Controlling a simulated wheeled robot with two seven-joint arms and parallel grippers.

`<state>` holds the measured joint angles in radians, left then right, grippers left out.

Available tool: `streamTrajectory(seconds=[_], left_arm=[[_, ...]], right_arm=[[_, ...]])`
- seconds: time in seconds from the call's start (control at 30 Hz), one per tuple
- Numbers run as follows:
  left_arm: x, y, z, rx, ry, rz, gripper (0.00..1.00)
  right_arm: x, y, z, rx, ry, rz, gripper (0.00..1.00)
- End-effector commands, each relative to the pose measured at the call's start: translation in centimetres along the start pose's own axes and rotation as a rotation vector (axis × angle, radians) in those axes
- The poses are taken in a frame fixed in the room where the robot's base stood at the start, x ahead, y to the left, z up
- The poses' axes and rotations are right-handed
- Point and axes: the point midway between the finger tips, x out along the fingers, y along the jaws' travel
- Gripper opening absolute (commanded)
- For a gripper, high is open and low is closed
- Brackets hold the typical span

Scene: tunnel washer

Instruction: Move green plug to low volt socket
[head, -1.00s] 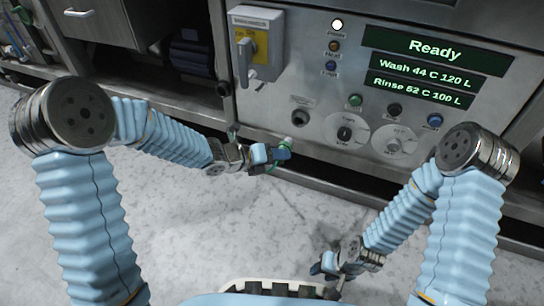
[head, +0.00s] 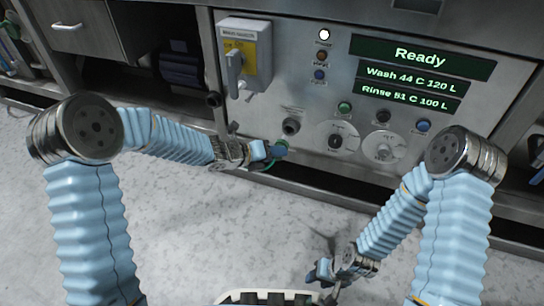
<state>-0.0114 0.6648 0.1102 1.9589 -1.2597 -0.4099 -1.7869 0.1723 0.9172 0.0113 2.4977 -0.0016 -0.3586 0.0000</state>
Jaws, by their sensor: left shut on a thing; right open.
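My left gripper (head: 268,151) is shut on the green plug (head: 281,146), just in front of the lower edge of the washer's panel. Most of the plug is hidden by the gripper's blue fingers, and a green cord hangs below them. A dark round socket (head: 291,126) with a small unreadable label above it sits on the panel, slightly above and right of the plug. The plug appears apart from it. Another dark socket-like fitting (head: 213,99) is at the panel's left edge; I cannot tell which is low volt. My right gripper (head: 322,272) is open and empty, low over the floor.
The panel has a yellow-backed isolator switch (head: 236,62), a green button (head: 344,107), a black button (head: 382,115), a blue button (head: 423,126), two dials (head: 335,141) and a green Ready display (head: 420,56). The grey floor (head: 210,220) between my arms is clear.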

Motion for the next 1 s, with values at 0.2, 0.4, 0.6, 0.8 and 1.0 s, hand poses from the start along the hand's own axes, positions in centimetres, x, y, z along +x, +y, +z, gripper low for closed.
streamTrajectory(seconds=[0.2,0.4,0.6,0.8,1.0], left_arm=[[0.8,-0.1,0.8,0.001,-0.001,0.000,0.00],[1.4,-0.2,1.6,-0.001,0.000,0.000,0.00],[2.1,-0.2,2.4,-0.001,-0.001,0.000,0.00],[2.2,0.0,2.3,0.001,-0.002,0.000,0.00],[2.2,-0.1,2.4,0.000,-0.001,0.000,0.00]], right_arm=[[-0.4,-0.2,0.0,0.000,-0.001,0.000,0.43],[-1.4,-0.5,0.0,-0.001,-0.003,0.000,0.43],[-2.3,-0.9,0.1,-0.001,-0.006,-0.001,0.43],[-1.7,-0.7,0.1,-0.001,-0.006,0.000,0.43],[-1.8,-0.7,0.1,-0.001,-0.006,0.000,0.43]])
